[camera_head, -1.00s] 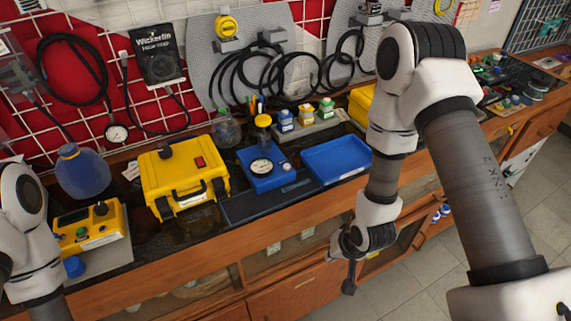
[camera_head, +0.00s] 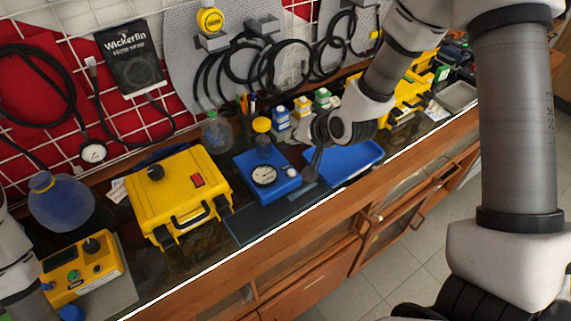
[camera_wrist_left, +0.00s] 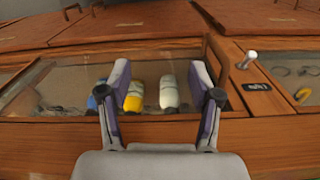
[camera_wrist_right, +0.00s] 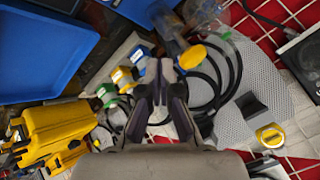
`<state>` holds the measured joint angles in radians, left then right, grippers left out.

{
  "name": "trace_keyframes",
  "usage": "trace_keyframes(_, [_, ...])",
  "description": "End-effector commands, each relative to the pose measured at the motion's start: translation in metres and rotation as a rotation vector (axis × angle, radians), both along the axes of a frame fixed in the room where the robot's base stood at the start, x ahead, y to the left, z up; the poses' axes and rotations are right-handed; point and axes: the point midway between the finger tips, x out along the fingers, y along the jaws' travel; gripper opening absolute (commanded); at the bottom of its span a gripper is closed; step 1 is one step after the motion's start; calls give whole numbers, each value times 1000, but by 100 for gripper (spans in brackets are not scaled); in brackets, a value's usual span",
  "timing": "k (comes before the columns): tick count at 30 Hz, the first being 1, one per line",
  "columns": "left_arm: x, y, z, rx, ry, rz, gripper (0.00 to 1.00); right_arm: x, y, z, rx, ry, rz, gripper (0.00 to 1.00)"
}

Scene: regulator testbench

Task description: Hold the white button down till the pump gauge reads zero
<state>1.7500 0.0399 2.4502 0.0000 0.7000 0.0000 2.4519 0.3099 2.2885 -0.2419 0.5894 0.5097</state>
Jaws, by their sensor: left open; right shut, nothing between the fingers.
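A blue pump box (camera_head: 283,186) stands on the bench in the head view, with a round white-faced gauge (camera_head: 264,174) on top. Its needle is too small to read. A small white button (camera_head: 291,170) sits right of the gauge. My right gripper (camera_head: 312,172) is shut and empty, its fingers pointing down just right of the button, between the box and the blue tray. I cannot tell any contact. It also shows shut in the right wrist view (camera_wrist_right: 163,68). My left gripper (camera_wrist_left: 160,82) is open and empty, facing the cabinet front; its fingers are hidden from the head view.
A blue tray (camera_head: 352,168) lies right of the box, a yellow case (camera_head: 165,190) left of it. A yellow-capped jar (camera_head: 262,126) and small bottles (camera_head: 303,108) stand behind. A yellow meter (camera_head: 75,275) sits at the left front. The dark mat (camera_head: 250,224) before the box is bare.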

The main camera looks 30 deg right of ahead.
Motion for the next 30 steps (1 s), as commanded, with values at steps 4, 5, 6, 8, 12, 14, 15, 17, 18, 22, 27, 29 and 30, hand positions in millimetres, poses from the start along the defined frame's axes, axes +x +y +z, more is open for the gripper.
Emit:
trace_keyframes(4, [0,0,0,0,1,0,64,0,0,0,0,0,0,0])
trace_keyframes(5, [0,0,-1,0,1,0,64,0,0,-1,0,0,0,0])
trace_keyframes(6, [0,0,-2,0,1,0,64,0,0,-2,-1,1,1,0])
trace_keyframes(8, [0,0,-5,0,0,0,64,0,0,-6,-1,1,1,0])
trace_keyframes(12, [0,0,-17,0,0,0,64,0,0,-20,-1,1,1,0])
trace_keyframes(14, [0,0,-25,0,0,0,64,-1,0,-29,-1,2,1,0])
trace_keyframes(15, [0,0,-30,0,0,0,64,0,0,-35,-1,1,1,0])
trace_keyframes(17, [0,0,-38,0,0,0,64,0,0,-45,-1,1,1,0])
trace_keyframes(18, [0,0,-43,0,0,0,64,0,0,-51,-1,1,1,0])
trace_keyframes(22, [0,0,-60,0,0,0,64,0,0,-70,-1,1,1,0])
trace_keyframes(27, [0,0,-72,0,0,0,64,0,0,-87,-1,2,1,0])
trace_keyframes(29, [0,0,-73,0,0,0,64,0,0,-89,-1,1,1,0])
trace_keyframes(30, [0,0,-74,0,0,0,64,0,0,-89,-1,1,1,0])
